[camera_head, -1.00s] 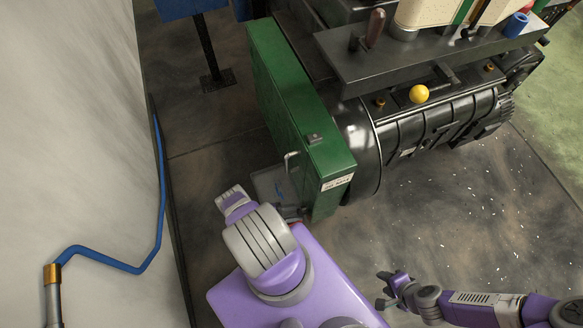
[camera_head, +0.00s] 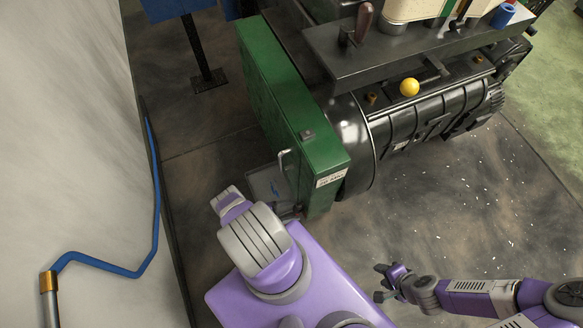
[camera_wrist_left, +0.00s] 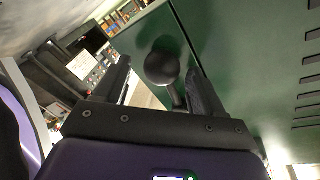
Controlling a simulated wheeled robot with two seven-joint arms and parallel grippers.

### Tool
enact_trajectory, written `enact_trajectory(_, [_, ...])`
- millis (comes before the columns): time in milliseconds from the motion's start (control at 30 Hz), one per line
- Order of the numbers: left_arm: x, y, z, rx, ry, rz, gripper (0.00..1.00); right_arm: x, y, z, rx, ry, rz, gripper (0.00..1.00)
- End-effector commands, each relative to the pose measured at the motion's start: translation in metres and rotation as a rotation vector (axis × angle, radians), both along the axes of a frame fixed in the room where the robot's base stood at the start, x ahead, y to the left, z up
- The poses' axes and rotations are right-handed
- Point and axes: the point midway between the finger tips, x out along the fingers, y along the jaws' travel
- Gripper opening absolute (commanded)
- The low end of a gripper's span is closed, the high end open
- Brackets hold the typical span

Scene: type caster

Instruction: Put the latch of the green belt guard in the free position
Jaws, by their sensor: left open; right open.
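There a black ball knob on a short stem (camera_wrist_left: 162,67), apparently the latch, stands out from the guard between the two fingers of my left gripper (camera_wrist_left: 160,88). The gripper is open around the knob; contact cannot be told. In the head view my left arm and the guard largely hide gripper and knob. My right gripper (camera_head: 383,283) is open and empty above the floor.
The black machine (camera_head: 430,115) with a yellow ball (camera_head: 409,87) lies right of the guard. A pale wall (camera_head: 65,140) with a blue pipe (camera_head: 156,190) stands at left. The floor (camera_head: 450,220) right of the guard is clear apart from small white specks.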

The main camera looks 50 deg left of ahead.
Motion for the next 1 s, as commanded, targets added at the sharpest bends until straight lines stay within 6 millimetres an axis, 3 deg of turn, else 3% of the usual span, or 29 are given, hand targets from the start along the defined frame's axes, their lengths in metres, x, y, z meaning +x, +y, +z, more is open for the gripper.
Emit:
enact_trajectory(167, [0.0, 0.001, 0.012, 0.001, 0.0, 0.001, 0.69, 0.0, 0.0, 0.008, 0.0, 0.0, 0.0, 0.43])
enact_trajectory(600, [0.0, 0.0, 0.085, -0.001, 0.001, 0.0, 0.69, 0.0, 0.0, 0.05, 0.0, 0.0, 0.0, 0.43])
enact_trajectory(800, [0.0, 0.0, 0.1, -0.001, -0.001, 0.0, 0.69, 0.0, 0.0, 0.056, 0.0, 0.0, 0.0, 0.43])
enact_trajectory(1000, [0.0, 0.001, 0.101, -0.001, -0.004, 0.002, 0.69, 0.0, 0.0, 0.056, 0.0, 0.0, 0.0, 0.43])
